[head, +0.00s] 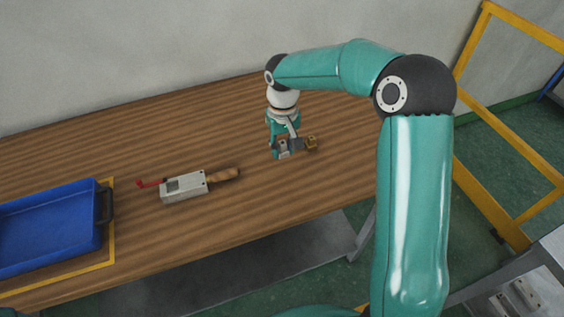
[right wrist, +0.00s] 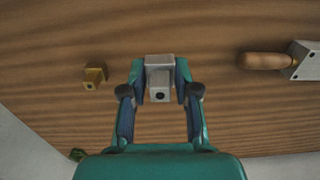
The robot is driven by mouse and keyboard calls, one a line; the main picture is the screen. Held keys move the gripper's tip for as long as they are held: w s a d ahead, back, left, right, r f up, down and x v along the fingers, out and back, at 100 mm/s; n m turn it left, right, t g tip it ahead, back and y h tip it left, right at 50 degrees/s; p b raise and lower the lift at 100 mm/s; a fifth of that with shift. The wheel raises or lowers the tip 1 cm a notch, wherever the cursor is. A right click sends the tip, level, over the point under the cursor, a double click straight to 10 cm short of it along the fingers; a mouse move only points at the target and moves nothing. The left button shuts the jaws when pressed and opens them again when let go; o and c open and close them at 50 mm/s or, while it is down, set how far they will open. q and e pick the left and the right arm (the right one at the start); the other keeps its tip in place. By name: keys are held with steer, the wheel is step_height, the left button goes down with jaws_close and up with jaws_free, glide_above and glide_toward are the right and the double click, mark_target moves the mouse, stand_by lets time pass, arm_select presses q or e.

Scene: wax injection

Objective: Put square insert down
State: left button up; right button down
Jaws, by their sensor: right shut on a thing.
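My right gripper (head: 284,149) is shut on the square insert (right wrist: 159,86), a silver-grey block with a smaller square front and a dark round hole. In the right wrist view the block sits between the two fingertips of the gripper (right wrist: 160,72). The gripper points down over the wooden table (head: 225,220). I cannot tell whether the insert touches the tabletop. A small brass block (head: 311,143) with a hole lies close beside the gripper; it also shows in the right wrist view (right wrist: 94,77), apart from the fingers. My left gripper is not in view.
A metal mould (head: 184,187) with a wooden handle (head: 222,175) and red lever (head: 150,183) lies left of the gripper. A blue tray (head: 50,225) stands at the far left inside a yellow outline. The tabletop between mould and gripper is clear. A yellow frame (head: 483,205) stands right.

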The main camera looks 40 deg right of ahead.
mark_target(282, 143)
steer(key=shift+f+p, duration=0.3)
steer(key=shift+f, duration=3.1)
steer(key=c, duration=0.9)
jaws_free()
steer(key=shift+o, duration=0.2)
step_height(282, 143, up, 12)
steer(key=shift+r+b, duration=0.1)
steer(key=shift+b, duration=0.4)
steer(key=shift+a, duration=0.1)
